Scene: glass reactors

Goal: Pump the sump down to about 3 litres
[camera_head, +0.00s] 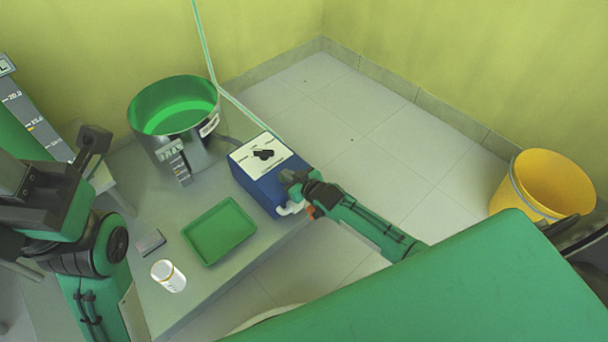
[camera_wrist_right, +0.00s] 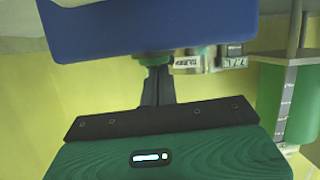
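The sump is a round metal vessel with green liquid (camera_head: 178,118). A label and a scale strip (camera_head: 180,163) are on its front; the level reading is too small to tell. Beside it stands a blue pump box (camera_head: 258,183) with a black knob (camera_head: 264,155) on its white top. My right gripper (camera_head: 290,178) is at the box's right side, below the top panel. In the right wrist view its dark fingers (camera_wrist_right: 157,86) look together, below the blue box (camera_wrist_right: 150,25); nothing shows between them. My left gripper (camera_head: 95,140) is left of the sump, its fingers seen edge-on.
A green tray (camera_head: 219,231), a white jar (camera_head: 168,276) and a small grey block (camera_head: 150,243) are on the bench. A tall green vessel with a scale (camera_head: 32,122) stands at the left. A yellow bucket (camera_head: 551,184) stands on the floor at right. A thin hose rises behind the sump.

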